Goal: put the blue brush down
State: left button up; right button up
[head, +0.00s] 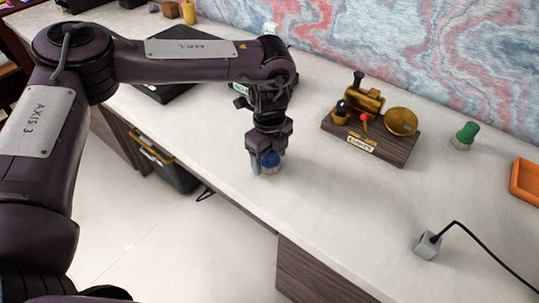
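The blue brush (270,160) has a rounded blue top and pale bristles below it. It is between the fingers of my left gripper (267,165), low at the front part of the desk (330,195). The fingers appear closed around it. I cannot tell whether the bristles touch the desk top. My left arm comes in from the left and reaches over the desk, hiding part of it. My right gripper is not in view.
A wooden stand with brass pieces (370,130) is right of the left gripper. A green brush (465,135) and an orange tray (526,181) stand farther right. A grey block with a black cable (427,245) is near the front edge. A dark flat object (165,92) lies behind my arm.

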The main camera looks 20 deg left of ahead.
pick_arm(q)
notch_tip(320, 180, up, 7)
jog(key=shift+f, duration=0.2)
notch_tip(320, 180, up, 5)
jog(key=shift+f+p, duration=0.2)
jog(key=shift+p, duration=0.45)
jog(key=shift+r, duration=0.6)
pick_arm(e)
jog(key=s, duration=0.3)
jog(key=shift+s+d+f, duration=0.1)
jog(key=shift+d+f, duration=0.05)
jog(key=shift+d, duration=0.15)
pick_arm(q)
jog(key=shift+s+f, duration=0.1)
